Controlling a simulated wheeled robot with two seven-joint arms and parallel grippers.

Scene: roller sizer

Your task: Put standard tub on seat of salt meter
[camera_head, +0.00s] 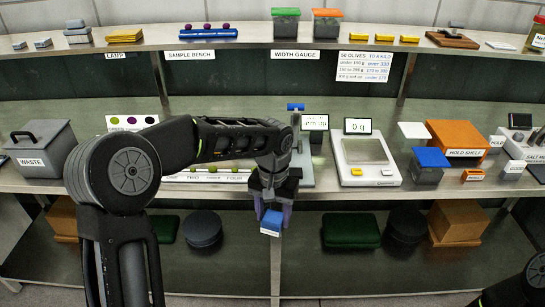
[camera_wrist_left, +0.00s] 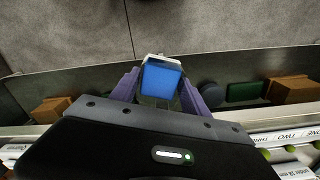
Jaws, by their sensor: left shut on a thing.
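My left gripper (camera_head: 271,212) points down in front of the counter's front edge. Its purple fingers are shut on a small blue tub (camera_head: 271,221) with a white label too small to read; I take it for the standard tub. In the left wrist view the blue tub (camera_wrist_left: 161,80), with a pale rim, sits between the fingers (camera_wrist_left: 160,92). The salt meter (camera_head: 523,148) stands at the far right of the counter, grey with a dark display, partly cut off by the picture edge. Its seat cannot be made out clearly. My right gripper is out of view.
A white scale (camera_head: 366,160) stands right of my left gripper. Further right are a blue-lidded container (camera_head: 429,166), the orange hold shelf (camera_head: 456,142) and small labelled blocks near the salt meter. A grey waste bin (camera_head: 42,148) stands left. The lower shelf holds several boxes and round containers.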

